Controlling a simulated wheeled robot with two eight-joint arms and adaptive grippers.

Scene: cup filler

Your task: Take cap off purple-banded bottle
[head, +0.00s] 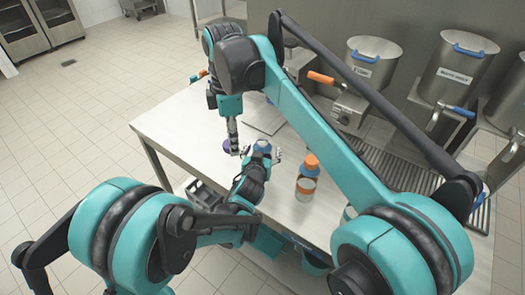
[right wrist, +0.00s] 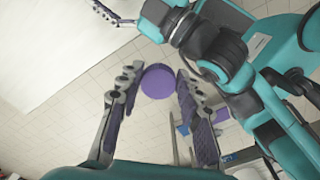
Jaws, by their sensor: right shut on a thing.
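My right gripper (head: 233,148) hangs fingers-down over the left part of the table and is shut on a purple cap (head: 231,145). In the right wrist view the round purple cap (right wrist: 158,82) sits between the fingertips. Right of it in the head view, a blue bottle top (head: 262,146) shows between the fingers of my left gripper (head: 263,154). The cap is apart from that top. My left wrist hides the lower part of this bottle, so I cannot see its band. Whether the left fingers press on it is unclear.
An orange-capped bottle (head: 308,178) with an orange band stands upright on the metal table (head: 180,125), to the right of my left gripper. Steel dispensers (head: 367,63) with orange and blue handles stand along the back right. Bare tabletop lies on the left.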

